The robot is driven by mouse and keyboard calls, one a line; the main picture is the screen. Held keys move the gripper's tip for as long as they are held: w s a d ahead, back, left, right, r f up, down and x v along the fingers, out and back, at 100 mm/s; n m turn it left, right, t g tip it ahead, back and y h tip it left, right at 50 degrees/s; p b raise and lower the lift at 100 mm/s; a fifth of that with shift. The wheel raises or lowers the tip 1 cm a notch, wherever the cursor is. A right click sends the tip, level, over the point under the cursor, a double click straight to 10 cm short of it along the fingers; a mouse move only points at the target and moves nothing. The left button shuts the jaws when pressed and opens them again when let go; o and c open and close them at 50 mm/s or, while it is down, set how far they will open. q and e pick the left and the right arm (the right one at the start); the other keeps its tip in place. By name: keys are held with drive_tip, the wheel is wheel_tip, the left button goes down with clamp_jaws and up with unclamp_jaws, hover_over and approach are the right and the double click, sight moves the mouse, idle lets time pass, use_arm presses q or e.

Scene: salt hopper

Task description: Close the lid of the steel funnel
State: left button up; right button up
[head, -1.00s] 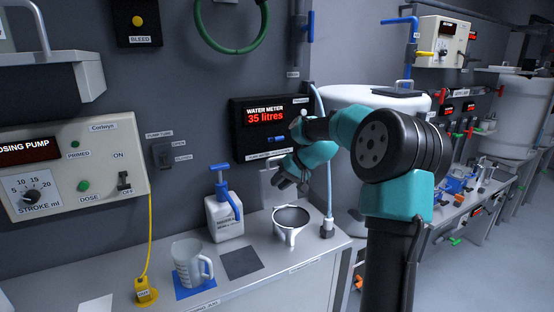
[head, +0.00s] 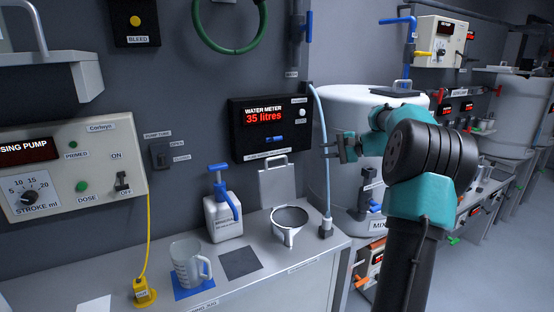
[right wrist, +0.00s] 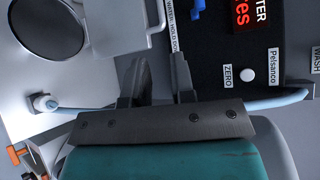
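The steel funnel (head: 289,236) stands on the bench with its round dark mouth facing up. Its lid (head: 277,184), a pale flat plate with a small handle on top, stands upright behind the mouth, so the funnel is open. In the right wrist view the funnel mouth (right wrist: 48,25) is at upper left and the lid (right wrist: 118,22) is beside it. My right gripper (head: 330,150) is right of and above the lid, apart from it, in front of the white tank. Its two fingers, seen in the right wrist view (right wrist: 158,78), are spread with nothing between them. My left gripper is not in view.
A pale blue hose (head: 322,150) runs down to the bench between the lid and my right gripper. The water meter (head: 270,127) is on the wall above the lid. A pump bottle (head: 223,217), a jug (head: 189,264) and a dark square (head: 240,262) are left of the funnel.

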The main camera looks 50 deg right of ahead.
sight(277, 158)
drive_tip(key=shift+w, duration=0.1)
drive_tip(key=x, duration=1.7)
drive_tip(key=shift+w+a, duration=0.1)
drive_tip(key=shift+a, duration=0.05)
clamp_jaws()
